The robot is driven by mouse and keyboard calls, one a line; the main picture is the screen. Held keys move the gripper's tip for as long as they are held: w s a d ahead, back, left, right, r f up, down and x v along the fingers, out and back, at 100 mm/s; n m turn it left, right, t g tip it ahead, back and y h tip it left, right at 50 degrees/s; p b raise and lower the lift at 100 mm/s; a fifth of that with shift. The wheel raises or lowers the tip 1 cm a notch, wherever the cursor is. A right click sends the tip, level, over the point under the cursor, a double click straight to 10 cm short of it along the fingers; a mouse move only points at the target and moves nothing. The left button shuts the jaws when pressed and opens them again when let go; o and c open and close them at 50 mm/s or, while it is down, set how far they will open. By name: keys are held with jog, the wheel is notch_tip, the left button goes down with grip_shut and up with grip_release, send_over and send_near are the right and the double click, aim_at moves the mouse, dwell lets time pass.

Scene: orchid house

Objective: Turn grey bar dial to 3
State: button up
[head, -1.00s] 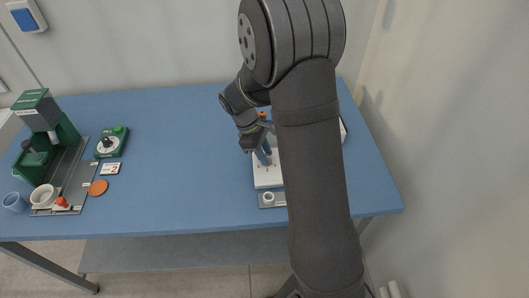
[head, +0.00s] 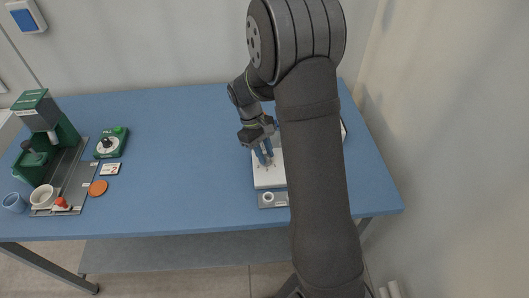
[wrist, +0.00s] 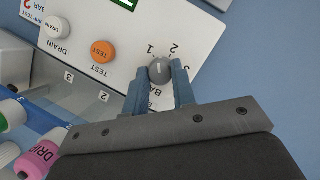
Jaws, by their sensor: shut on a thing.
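The grey dial (wrist: 159,70) is a small round knob with a pale line on top, set on a white panel (wrist: 115,20) with "BA" partly readable beside it. Numbers 1, 2 and 3 are printed around its far side. The line points roughly toward the numbers; I cannot tell exactly which one. My gripper (wrist: 160,78) is shut on the dial, one blue finger on each side. In the head view my gripper (head: 264,155) is low over the white panel (head: 268,179), and the dial is hidden there.
In the wrist view, an orange TEST button (wrist: 102,51) and a white DRAIN button (wrist: 57,27) sit left of the dial. Pink and green labelled parts lie lower left. In the head view, a green coffee machine (head: 45,120) and green timer box (head: 112,143) stand left; the table's middle is clear.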

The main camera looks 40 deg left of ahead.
jog(key=m+g, duration=0.1)
jog(key=m, duration=0.3)
jog(key=shift+w+m+g+y, duration=0.2)
jog(key=shift+m+g+y, duration=0.1)
jog(key=shift+g, duration=0.1)
jog(key=m+g+y, duration=0.1)
jog(key=m, duration=0.3)
jog(key=shift+d+m, duration=0.15)
jog(key=shift+m, duration=0.15)
jog(key=m, duration=0.2)
jog(key=m+g+y, duration=0.1)
jog(key=m, duration=0.1)
jog(key=shift+w+d+m+y, duration=0.1)
jog(key=shift+w+m+y, duration=0.05)
jog(key=shift+m+y, duration=0.15)
jog(key=shift+d+m+y, duration=0.1)
jog(key=shift+m+y, duration=0.7)
jog(key=shift+m, duration=1.3)
jog(key=o, duration=1)
jog(key=shift+g, duration=0.3)
